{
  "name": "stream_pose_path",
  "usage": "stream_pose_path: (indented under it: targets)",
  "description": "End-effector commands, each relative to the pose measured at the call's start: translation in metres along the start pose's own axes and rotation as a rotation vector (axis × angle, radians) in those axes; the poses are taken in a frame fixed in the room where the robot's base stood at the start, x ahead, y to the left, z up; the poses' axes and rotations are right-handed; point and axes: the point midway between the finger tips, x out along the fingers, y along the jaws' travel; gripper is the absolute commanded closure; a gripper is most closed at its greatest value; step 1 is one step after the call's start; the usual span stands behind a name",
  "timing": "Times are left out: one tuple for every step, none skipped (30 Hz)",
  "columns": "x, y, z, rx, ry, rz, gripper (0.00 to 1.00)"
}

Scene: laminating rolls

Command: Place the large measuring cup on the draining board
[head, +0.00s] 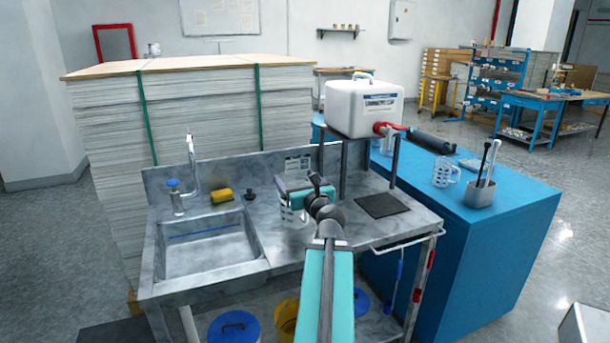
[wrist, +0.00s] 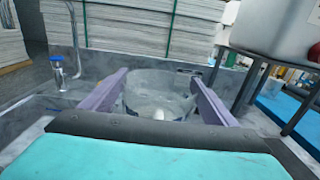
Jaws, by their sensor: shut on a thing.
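My gripper (head: 298,188) is over the sink unit, shut on a clear measuring cup with white markings (head: 291,214). In the wrist view the cup (wrist: 158,104) is between the two purple fingers, its round rim facing the camera. The draining board (head: 345,228) is the flat grey marbled metal right of the basin. The cup is low over the board's left part, near the basin. I cannot tell whether its base touches the board. My gripper and arm hide part of the cup.
The sink basin (head: 208,250) and tap (head: 192,170) are at left. A yellow sponge (head: 221,195) and small dark stopper lie behind. A white water container (head: 363,106) stands on a rack above a dark mat (head: 383,205). Another clear cup (head: 443,172) stands on the blue counter.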

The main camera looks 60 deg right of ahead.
Motion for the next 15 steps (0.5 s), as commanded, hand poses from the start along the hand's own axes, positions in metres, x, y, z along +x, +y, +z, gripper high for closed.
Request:
stream_pose_path:
  targets:
    - [0.001, -0.001, 0.004, 0.002, -0.001, -0.002, 0.82]
    - [0.001, -0.002, 0.004, 0.002, 0.0, -0.003, 0.82]
    - [0.001, -0.002, 0.004, 0.003, 0.0, -0.004, 0.82]
    - [0.002, -0.002, 0.004, 0.002, 0.0, -0.004, 0.82]
    - [0.002, -0.003, 0.004, 0.003, 0.0, -0.005, 0.82]
    - [0.002, -0.003, 0.004, 0.003, 0.0, -0.006, 0.82]
    - [0.005, -0.005, 0.001, 0.002, 0.0, -0.007, 0.82]
    - [0.009, -0.008, 0.0, 0.002, 0.0, -0.007, 0.82]
    - [0.012, -0.011, -0.001, 0.002, 0.0, -0.007, 0.82]
    - [0.015, -0.012, -0.001, 0.002, 0.0, -0.006, 0.82]
    - [0.017, -0.014, -0.001, 0.002, 0.0, -0.006, 0.82]
    - [0.02, -0.016, -0.002, 0.002, 0.0, -0.006, 0.82]
    - [0.022, -0.018, -0.002, 0.003, 0.0, -0.006, 0.82]
    - [0.025, -0.02, -0.002, 0.003, 0.0, -0.006, 0.82]
    - [0.028, -0.022, -0.003, 0.003, 0.0, -0.006, 0.82]
